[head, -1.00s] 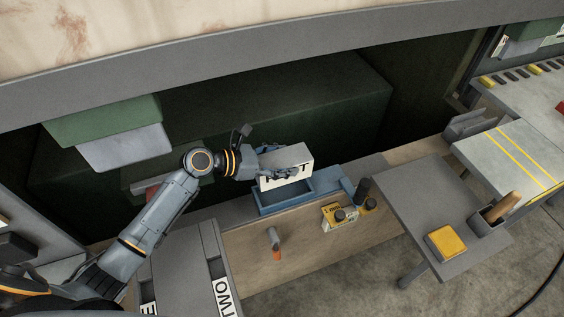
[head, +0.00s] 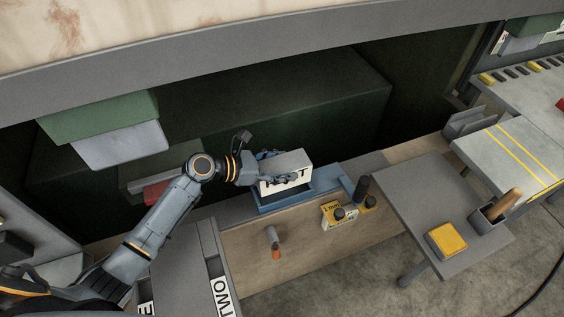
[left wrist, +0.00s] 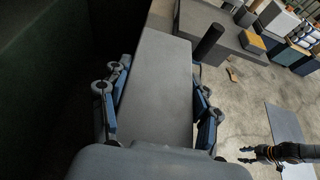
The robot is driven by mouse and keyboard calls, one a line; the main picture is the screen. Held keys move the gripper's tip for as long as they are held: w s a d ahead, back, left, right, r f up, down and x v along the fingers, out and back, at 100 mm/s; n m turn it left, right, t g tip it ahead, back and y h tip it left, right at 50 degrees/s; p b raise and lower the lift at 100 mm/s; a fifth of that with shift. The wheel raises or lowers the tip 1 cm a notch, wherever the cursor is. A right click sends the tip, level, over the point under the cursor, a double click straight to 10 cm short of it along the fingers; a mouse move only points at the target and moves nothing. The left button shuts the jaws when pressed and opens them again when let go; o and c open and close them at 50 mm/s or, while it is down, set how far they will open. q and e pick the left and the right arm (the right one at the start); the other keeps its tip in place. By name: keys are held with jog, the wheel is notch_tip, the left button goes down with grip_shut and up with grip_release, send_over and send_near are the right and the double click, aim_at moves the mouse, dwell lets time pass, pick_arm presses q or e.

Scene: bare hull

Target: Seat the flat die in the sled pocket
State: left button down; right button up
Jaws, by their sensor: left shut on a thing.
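The flat die is a pale grey block (head: 288,160) with black lettering on its white front face, part of it covered by a finger. My left gripper (head: 270,163) is shut on the die, with fingers on both long sides in the left wrist view (left wrist: 157,110). The die (left wrist: 158,85) is level, at the blue sled (head: 272,208) and just over or partly inside its pocket. I cannot tell whether it touches the pocket floor. In the left wrist view a dark arm and gripper (left wrist: 262,153), seemingly my right, shows at the lower right; its finger state is unclear.
A dark upright post (head: 362,188) stands at the sled's right end. A yellow-marked block (head: 338,214) and an orange-tipped handle (head: 274,243) are in front. A grey table (head: 430,205) with a yellow pad (head: 446,241) is at right. Dark hull walls close in behind.

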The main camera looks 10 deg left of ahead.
pick_arm(q)
jog(key=shift+f+b, duration=0.55)
jog(key=shift+f, duration=0.45)
jog(key=shift+p, duration=1.1)
dwell(1.2)
jog(key=shift+f+b, duration=1.05)
jog(key=shift+f, duration=0.8)
